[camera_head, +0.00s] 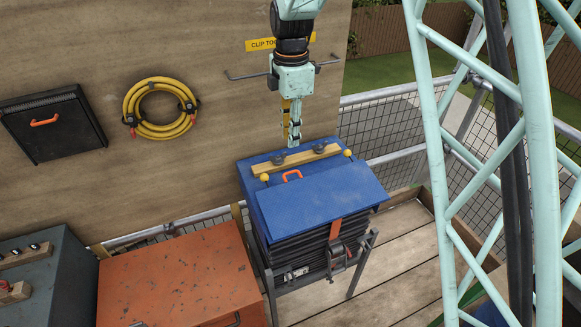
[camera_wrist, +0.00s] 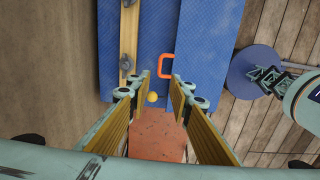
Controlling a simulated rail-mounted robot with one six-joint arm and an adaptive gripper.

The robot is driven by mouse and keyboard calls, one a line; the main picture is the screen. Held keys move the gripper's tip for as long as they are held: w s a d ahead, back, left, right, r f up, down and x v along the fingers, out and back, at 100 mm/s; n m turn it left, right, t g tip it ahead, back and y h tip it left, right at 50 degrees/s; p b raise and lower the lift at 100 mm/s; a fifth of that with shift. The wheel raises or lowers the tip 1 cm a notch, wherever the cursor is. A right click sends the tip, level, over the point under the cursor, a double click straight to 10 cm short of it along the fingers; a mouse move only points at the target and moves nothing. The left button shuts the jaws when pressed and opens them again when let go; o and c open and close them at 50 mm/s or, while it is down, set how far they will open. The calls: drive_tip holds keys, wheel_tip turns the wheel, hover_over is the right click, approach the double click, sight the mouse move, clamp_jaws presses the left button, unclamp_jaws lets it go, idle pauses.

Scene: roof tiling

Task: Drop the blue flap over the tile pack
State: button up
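The blue flap (camera_head: 325,195) lies over the top of the tile pack (camera_head: 300,250), a stack of dark layers. Its lower edge overhangs the pack's front. An orange handle (camera_head: 292,175) sits on the blue cover near the wooden batten (camera_head: 297,161); it also shows in the wrist view (camera_wrist: 167,66). My gripper (camera_head: 291,143) hangs above the cover's back edge, behind the batten in the picture. In the wrist view my gripper (camera_wrist: 159,82) has its fingers apart with nothing held between them. The handle shows beyond the fingertips.
Yellow knobs (camera_head: 265,178) stand by the batten's ends. An orange strap (camera_head: 335,229) hangs at the front of the pack, which rests in a metal stand (camera_head: 355,268). An orange chest (camera_head: 180,275) is at left. A pale green lattice mast (camera_head: 428,110) rises at right.

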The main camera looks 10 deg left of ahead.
drive_tip(key=shift+f, duration=0.2)
drive_tip(key=shift+f, duration=6.65)
clamp_jaws()
